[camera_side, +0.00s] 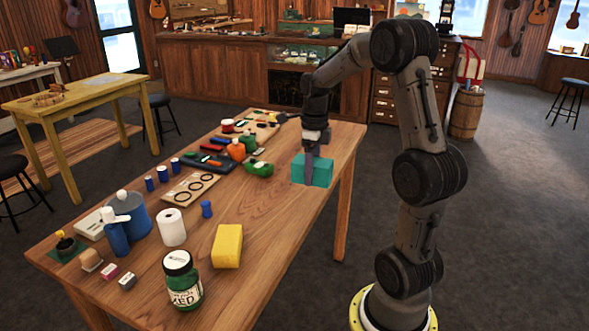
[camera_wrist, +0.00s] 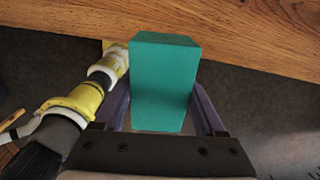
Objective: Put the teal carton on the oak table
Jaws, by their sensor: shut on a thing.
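The teal carton (camera_side: 312,170) is a plain box at the right edge of the brown wood-grained table (camera_side: 268,215) in the side view. My gripper (camera_side: 309,178) points down and is shut on the carton, one finger showing across its near face. In the wrist view the teal carton (camera_wrist: 164,85) sits between both fingers of my gripper (camera_wrist: 162,100). There its far end overlaps the table edge (camera_wrist: 230,30), and dark floor shows around the rest. I cannot tell whether its underside touches the table.
A yellow sponge-like block (camera_side: 227,246), green jar (camera_side: 182,280), paper roll (camera_side: 171,227) and green tape dispenser (camera_side: 259,168) stand on the table, with several tools behind. Bare wood lies between the yellow block and the carton. A yellow table (camera_side: 85,98) stands at left.

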